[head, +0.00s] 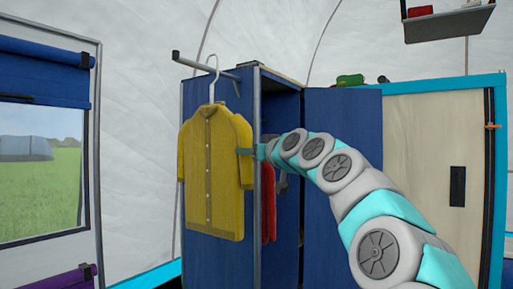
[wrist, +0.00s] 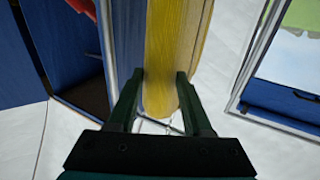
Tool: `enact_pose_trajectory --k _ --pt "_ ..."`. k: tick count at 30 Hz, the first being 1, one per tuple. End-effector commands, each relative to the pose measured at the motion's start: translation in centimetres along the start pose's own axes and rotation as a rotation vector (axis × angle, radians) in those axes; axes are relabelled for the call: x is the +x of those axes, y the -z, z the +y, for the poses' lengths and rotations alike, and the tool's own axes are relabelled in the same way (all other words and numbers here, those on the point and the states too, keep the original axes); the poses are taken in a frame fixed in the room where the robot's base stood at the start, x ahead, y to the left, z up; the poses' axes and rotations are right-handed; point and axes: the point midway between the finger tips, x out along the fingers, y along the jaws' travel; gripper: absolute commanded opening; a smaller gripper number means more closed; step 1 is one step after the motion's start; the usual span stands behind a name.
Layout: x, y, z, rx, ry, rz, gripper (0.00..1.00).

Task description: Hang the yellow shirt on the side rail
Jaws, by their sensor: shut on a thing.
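The yellow shirt (head: 208,165) hangs upright on a white hanger (head: 213,80) in front of the blue wardrobe's left side. The hanger's hook top is at the grey side rail (head: 192,62) in the head view; I cannot tell whether it rests on the rail. My gripper (head: 246,152) is at the shirt's right edge, by the sleeve. In the wrist view the shirt (wrist: 170,40) lies between the two dark green fingers of my gripper (wrist: 160,76), which is shut on it. The fingers hide part of the shirt's edge.
The blue wardrobe (head: 282,92) stands open, its door (head: 340,170) swung to the right. A red garment (head: 268,205) hangs inside. A window (head: 42,160) is at the left. A shelf (head: 448,24) hangs at the upper right. The space left of the shirt is free.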

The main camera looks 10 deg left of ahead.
Motion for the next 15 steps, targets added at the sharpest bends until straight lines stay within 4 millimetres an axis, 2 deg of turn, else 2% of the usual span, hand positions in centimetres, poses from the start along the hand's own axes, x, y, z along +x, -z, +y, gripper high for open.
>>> enact_pose_trajectory --k 9,15 --pt "0.0 -2.5 -0.1 0.0 0.0 0.002 0.0" --pt "0.0 -3.4 -0.1 0.0 0.0 0.002 0.0"
